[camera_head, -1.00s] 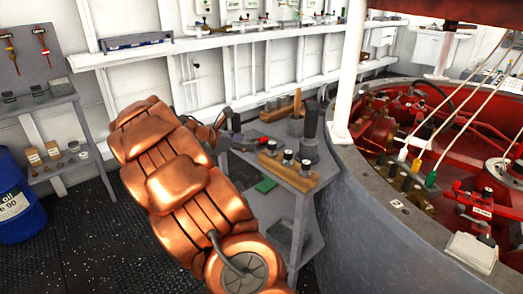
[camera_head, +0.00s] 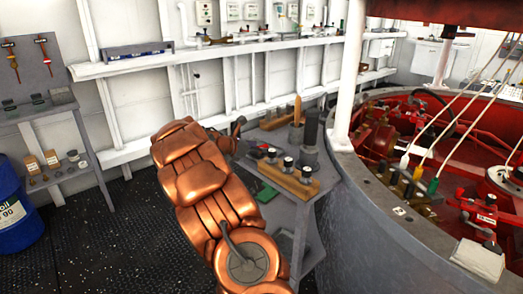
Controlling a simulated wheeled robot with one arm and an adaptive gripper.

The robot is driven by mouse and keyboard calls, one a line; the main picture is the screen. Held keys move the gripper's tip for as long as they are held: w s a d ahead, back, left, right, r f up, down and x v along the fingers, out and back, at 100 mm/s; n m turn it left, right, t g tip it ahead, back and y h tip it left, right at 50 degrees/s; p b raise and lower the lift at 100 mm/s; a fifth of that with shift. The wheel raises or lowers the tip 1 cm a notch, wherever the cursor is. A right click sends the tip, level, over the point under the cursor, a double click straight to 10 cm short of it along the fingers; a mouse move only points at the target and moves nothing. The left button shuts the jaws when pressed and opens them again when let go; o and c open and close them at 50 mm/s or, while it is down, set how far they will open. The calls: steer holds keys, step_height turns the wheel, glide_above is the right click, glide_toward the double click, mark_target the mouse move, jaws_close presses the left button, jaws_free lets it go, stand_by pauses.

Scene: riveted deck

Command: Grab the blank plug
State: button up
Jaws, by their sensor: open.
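Several small dark plug-like pieces with pale tops stand in a wooden rack (camera_head: 298,184) on the small grey table. The left one (camera_head: 271,156), the middle one (camera_head: 288,164) and the right one (camera_head: 306,173) show; I cannot tell which, if any, is the blank plug. My copper arm reaches from the bottom of the view toward the table's left end. My gripper (camera_head: 240,128) is open at the far end of the arm, left of the rack and apart from it. My arm hides part of it and its fingertips are hard to make out.
A tall dark cylinder (camera_head: 311,128) and a wooden-handled piece (camera_head: 297,112) stand behind the rack. A green item (camera_head: 266,192) lies on the lower shelf. The curved grey wall (camera_head: 372,215) of a red machinery pit is close on the right. A blue drum (camera_head: 18,210) stands far left.

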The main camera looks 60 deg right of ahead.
steer(key=shift+s+d+f, duration=0.15)
steer(key=shift+d+f, duration=0.05)
steer(key=shift+d, duration=0.3)
steer(key=shift+c, duration=0.2)
jaws_close()
